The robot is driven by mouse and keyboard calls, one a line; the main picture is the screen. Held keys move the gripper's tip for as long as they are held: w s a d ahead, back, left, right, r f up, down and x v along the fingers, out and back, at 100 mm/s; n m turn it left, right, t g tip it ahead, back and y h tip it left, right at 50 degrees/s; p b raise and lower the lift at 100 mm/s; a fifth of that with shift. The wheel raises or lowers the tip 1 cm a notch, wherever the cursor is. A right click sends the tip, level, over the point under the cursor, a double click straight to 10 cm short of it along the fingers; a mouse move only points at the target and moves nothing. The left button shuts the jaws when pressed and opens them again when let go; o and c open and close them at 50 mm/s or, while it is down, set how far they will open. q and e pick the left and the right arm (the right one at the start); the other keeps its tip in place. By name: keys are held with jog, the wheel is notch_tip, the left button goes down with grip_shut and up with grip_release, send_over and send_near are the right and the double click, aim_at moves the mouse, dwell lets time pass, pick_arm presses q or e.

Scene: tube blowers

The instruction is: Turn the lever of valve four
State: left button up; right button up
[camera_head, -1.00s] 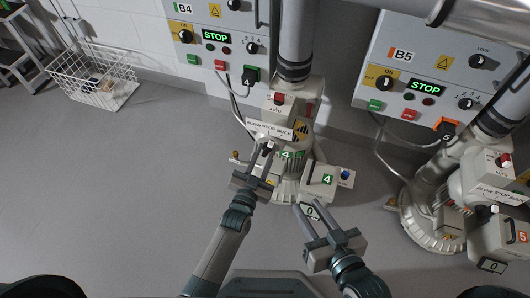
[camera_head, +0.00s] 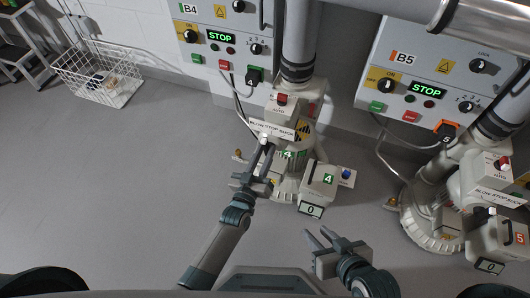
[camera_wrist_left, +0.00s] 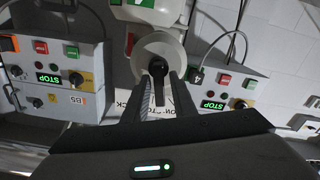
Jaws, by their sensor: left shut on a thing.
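The blower of valve four (camera_head: 290,180) stands centre, with a green 4 label and a white "BLOW STOP SUCK" plate (camera_head: 272,130). My left gripper (camera_head: 264,158) is at its near side, just below the plate. In the left wrist view my left gripper (camera_wrist_left: 160,88) has its two fingers on either side of the dark lever (camera_wrist_left: 158,82), shut on it, in front of a round pale hub (camera_wrist_left: 157,50). In the head view the gripper largely hides the lever. My right gripper (camera_head: 318,238) is open and empty, low in front of the blower.
A box marked 4 (camera_head: 325,180) with a 0 display is right of the blower. Panel B4 (camera_head: 220,40) is behind, showing STOP. Panel B5 (camera_head: 430,75) and its blower (camera_head: 430,215) stand right. A wire basket (camera_head: 98,78) is far left. Floor at left is clear.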

pick_arm(q)
jog(key=shift+s+a+f+n, duration=0.1)
jog(key=shift+f+n, duration=0.1)
jog(key=shift+n, duration=0.55)
jog(key=shift+a+f+n, duration=0.1)
jog(key=shift+f+n, duration=0.1)
jog(key=shift+n, duration=0.55)
pick_arm(e)
jog(key=shift+s+d+f, duration=0.15)
pick_arm(q)
jog(key=shift+s+d+f+n, duration=0.1)
jog(key=shift+f+n, duration=0.1)
jog(key=shift+n, duration=1)
jog(key=o, duration=0.7)
jog(key=shift+o, duration=0.2)
jog(key=shift+r, duration=0.25)
